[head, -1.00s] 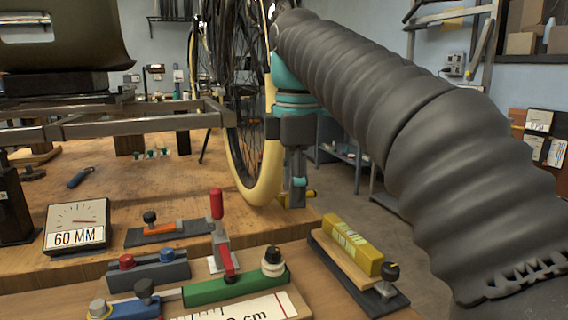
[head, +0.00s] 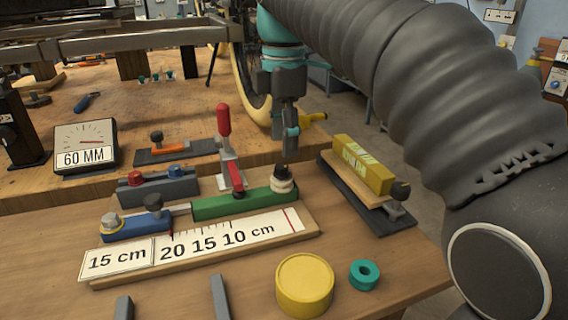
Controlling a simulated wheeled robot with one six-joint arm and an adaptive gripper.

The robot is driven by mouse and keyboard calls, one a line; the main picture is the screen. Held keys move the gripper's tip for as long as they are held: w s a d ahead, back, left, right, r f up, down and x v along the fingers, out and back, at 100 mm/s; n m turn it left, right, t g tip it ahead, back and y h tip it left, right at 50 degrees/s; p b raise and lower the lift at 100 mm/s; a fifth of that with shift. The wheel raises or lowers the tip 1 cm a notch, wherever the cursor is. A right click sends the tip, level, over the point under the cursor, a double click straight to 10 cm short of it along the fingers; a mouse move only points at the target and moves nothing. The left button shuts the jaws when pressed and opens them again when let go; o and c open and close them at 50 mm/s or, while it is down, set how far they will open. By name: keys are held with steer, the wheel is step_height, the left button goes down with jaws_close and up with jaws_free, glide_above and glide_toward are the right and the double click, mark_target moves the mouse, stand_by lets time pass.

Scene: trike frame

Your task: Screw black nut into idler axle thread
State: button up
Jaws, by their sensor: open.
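My gripper (head: 291,145), dark grey below a teal wrist, points down over the bench behind the green block. It is open and I see nothing held in it. The green block (head: 228,203) carries an upright stack of cream rings (head: 283,182) at its right end, with a black top piece (head: 280,170). My gripper is above and behind that stack, apart from it. I cannot tell for certain which black piece is the nut or which part is the idler axle.
A red-handled clamp (head: 224,130) stands upright by the green block. A scale board (head: 210,240), a yellow round tub (head: 304,284) and a teal ring (head: 364,273) lie in front. A yellow block (head: 363,164) is at right. A wheel and metal frame stand behind.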

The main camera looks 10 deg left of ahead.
mark_target(284, 168)
steer(key=shift+f+b, duration=0.45)
steer(key=shift+f, duration=2.05)
jaws_close()
steer(key=shift+r+m+p, duration=0.15)
steer(key=shift+m+p, duration=0.3)
steer(key=shift+m, duration=0.45)
steer(key=shift+s+m+p, duration=0.1)
steer(key=shift+m+p, duration=0.3)
steer(key=shift+p, duration=0.05)
steer(key=shift+m, duration=0.5)
